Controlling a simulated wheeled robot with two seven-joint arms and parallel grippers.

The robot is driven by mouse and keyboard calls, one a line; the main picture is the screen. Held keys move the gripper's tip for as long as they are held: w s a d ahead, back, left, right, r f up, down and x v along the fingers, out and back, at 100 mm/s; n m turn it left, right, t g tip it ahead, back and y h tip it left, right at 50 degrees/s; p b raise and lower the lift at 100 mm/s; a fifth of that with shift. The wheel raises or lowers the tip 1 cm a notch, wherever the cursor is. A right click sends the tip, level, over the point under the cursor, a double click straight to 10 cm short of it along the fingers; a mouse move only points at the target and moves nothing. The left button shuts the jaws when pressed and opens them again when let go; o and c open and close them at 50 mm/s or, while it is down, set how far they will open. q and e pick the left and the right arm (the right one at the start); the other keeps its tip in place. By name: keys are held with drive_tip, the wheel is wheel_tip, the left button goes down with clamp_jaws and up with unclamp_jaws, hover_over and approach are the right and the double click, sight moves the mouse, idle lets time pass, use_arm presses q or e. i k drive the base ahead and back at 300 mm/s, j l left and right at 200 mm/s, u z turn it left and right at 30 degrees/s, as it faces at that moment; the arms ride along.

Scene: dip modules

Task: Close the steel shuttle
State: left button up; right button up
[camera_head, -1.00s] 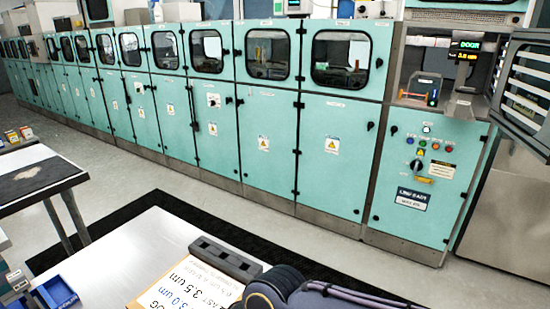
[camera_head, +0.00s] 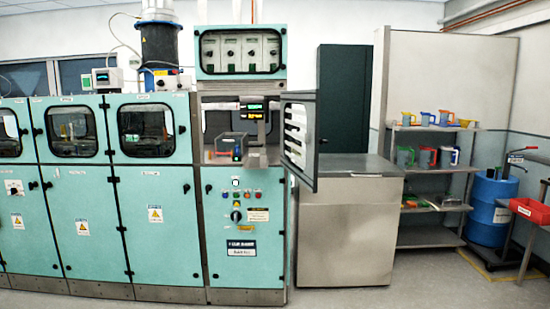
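The teal machine's end cabinet (camera_head: 243,215) stands in the middle of the view. It has an open bay with a clear bin (camera_head: 223,146) inside, holding small orange and blue items. A framed door (camera_head: 299,138) with pale slats stands swung open at the bay's right side. I cannot tell for sure which part is the steel shuttle. Neither of my grippers is in view.
A steel cabinet (camera_head: 345,230) stands right of the machine. Farther right are a shelf (camera_head: 435,169) with coloured jugs, a blue drum (camera_head: 491,208) and a red bin (camera_head: 531,211). The grey floor (camera_head: 420,285) in front is clear.

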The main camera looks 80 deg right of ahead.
sight(254, 160)
drive_tip(key=l+z, duration=0.15)
drive_tip(key=z, duration=2.25)
drive_tip(key=i+j+z, duration=0.2)
drive_tip(key=i, duration=0.15)
drive_tip(key=i+j+z, duration=0.25)
drive_tip(key=i, duration=1.3)
